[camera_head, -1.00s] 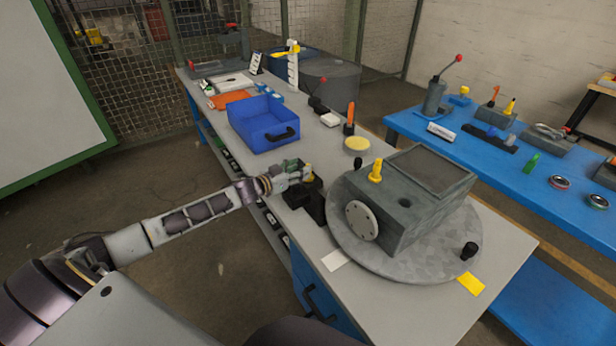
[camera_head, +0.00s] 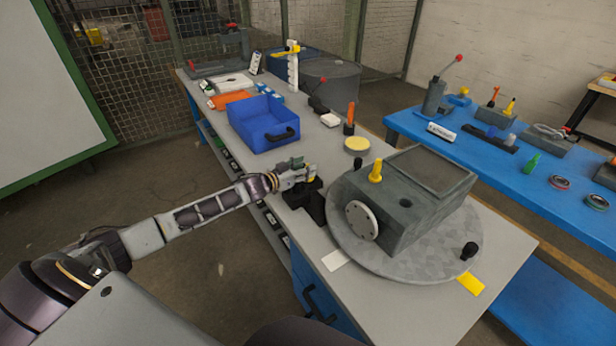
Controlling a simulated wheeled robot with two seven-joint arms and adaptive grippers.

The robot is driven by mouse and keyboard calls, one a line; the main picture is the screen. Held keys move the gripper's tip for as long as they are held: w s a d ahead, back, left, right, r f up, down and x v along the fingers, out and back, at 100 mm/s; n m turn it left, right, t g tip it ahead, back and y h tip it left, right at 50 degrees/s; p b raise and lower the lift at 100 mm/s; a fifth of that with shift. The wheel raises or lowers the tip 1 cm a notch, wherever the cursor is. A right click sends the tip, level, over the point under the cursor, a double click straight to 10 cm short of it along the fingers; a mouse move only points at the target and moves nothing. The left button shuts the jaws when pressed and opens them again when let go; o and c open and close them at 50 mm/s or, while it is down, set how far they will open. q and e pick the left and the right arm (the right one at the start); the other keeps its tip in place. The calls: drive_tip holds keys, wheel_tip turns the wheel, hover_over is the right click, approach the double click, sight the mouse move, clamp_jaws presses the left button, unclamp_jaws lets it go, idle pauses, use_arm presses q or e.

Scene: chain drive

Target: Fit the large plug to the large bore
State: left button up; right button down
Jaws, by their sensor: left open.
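A grey block housing (camera_head: 415,215) sits on a round grey turntable (camera_head: 350,245) on the bench. A yellow plug (camera_head: 376,172) stands upright in its top, and a dark open bore (camera_head: 406,203) shows beside it. A round light flange (camera_head: 362,220) is on its front left face. Another small yellow piece (camera_head: 311,178) sits at a black stand (camera_head: 306,198) left of the turntable. My left gripper (camera_head: 308,172) is open at this yellow piece; its fingers partly hide it, and I cannot tell whether they touch it. My right gripper is not in view.
A blue bin (camera_head: 264,122) stands behind my left gripper. A yellow disc (camera_head: 357,144) and an orange-handled tool (camera_head: 349,118) are behind the housing. A black knob (camera_head: 469,251) stands on the turntable's right rim. A blue table (camera_head: 545,190) with tools is at right.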

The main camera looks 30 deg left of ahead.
use_arm(q)
drive_tip(key=shift+c, duration=0.4)
clamp_jaws()
wheel_tip(320, 180, up, 10)
drive_tip(key=shift+p, duration=0.45)
idle(0.4)
drive_tip(key=shift+r, duration=0.15)
idle(0.3)
